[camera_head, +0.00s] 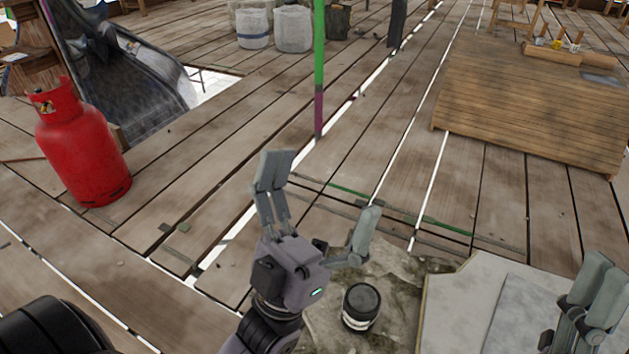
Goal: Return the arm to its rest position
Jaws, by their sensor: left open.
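My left gripper (322,185) is in the middle of the head view, its fingers pointing up and spread wide apart. It is open and nothing shows between the fingers. It is over the wooden floor, just up and left of a small dark round container (361,303). Part of my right gripper (598,287) shows at the lower right edge. Its grey fingers are partly cut off by the frame, so I cannot tell whether it is open or shut.
The container stands on a rough stone-like surface (395,270) beside a pale slab (452,305). A red gas cylinder (82,150) stands left. A green and purple pole (319,65) rises behind. White sacks (293,29) and a low wooden platform (530,110) are farther back. Plank floor between is mostly clear.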

